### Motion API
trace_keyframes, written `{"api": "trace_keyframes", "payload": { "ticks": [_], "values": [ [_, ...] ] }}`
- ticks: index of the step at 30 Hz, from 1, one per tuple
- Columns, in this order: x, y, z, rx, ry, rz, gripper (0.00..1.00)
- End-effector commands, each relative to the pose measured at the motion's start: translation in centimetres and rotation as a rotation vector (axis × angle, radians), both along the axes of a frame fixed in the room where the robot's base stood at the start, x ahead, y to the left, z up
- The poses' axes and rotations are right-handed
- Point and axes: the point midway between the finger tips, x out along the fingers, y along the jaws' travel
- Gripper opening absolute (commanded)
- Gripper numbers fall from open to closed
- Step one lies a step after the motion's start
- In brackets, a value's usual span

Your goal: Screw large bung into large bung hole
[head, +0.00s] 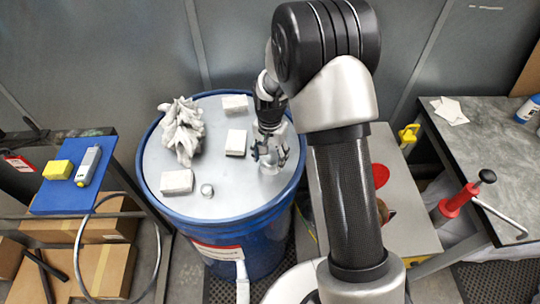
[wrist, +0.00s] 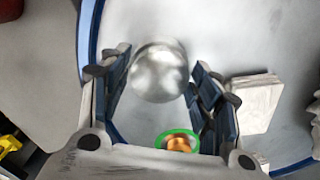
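A blue drum (head: 225,232) has a grey lid (head: 223,180). My gripper (head: 269,157) points down over the lid's right side. In the wrist view, a round silver bung (wrist: 158,72) sits between the two fingers of my gripper (wrist: 160,62). A green ring with an orange middle (wrist: 178,142), perhaps a bung hole, shows near the rim, partly cut off by my gripper's body. A smaller silver cap (head: 207,190) stands at the lid's front.
White blocks (head: 177,182) (head: 236,142) (head: 235,103) and a crumpled rag (head: 181,130) occupy the lid. A blue board (head: 75,195) with a yellow block and grey device is at left. A grey bench (head: 480,150) is at right. The lid's front middle is mostly clear.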

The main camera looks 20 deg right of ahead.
Motion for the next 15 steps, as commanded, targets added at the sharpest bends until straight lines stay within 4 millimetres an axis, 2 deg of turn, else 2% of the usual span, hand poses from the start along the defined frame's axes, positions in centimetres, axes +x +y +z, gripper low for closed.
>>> {"api": "trace_keyframes", "payload": {
  "ticks": [8,15],
  "values": [
    [0.05,-0.02,0.04,0.000,-0.001,0.014,0.58],
    [0.07,-0.02,0.06,0.000,-0.002,0.294,0.58]
  ]
}}
